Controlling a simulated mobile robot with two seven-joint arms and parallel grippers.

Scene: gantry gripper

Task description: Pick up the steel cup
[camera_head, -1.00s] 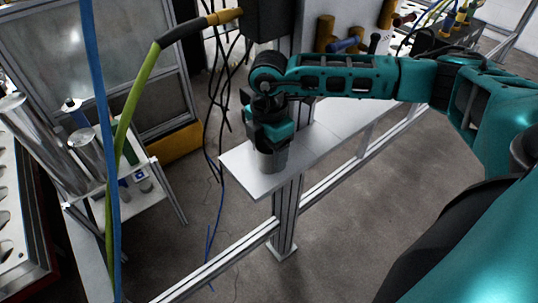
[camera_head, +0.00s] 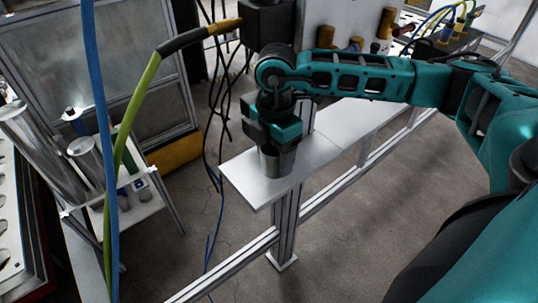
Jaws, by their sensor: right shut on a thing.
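The steel cup (camera_head: 277,163) is a small grey metal cylinder, upright at the near left end of a pale shelf (camera_head: 262,190). My right gripper (camera_head: 276,147) comes down on it from above and is shut on its upper part. The gripper hides the cup's rim. I cannot tell whether the cup's bottom touches the shelf or is slightly above it. My left gripper is not in view.
A metal post (camera_head: 286,228) and rail (camera_head: 230,264) support the shelf. Blue and green hoses (camera_head: 139,105) hang at the left, with dark cables (camera_head: 222,100) behind the shelf. A small rack (camera_head: 140,205) with metal cylinders stands left.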

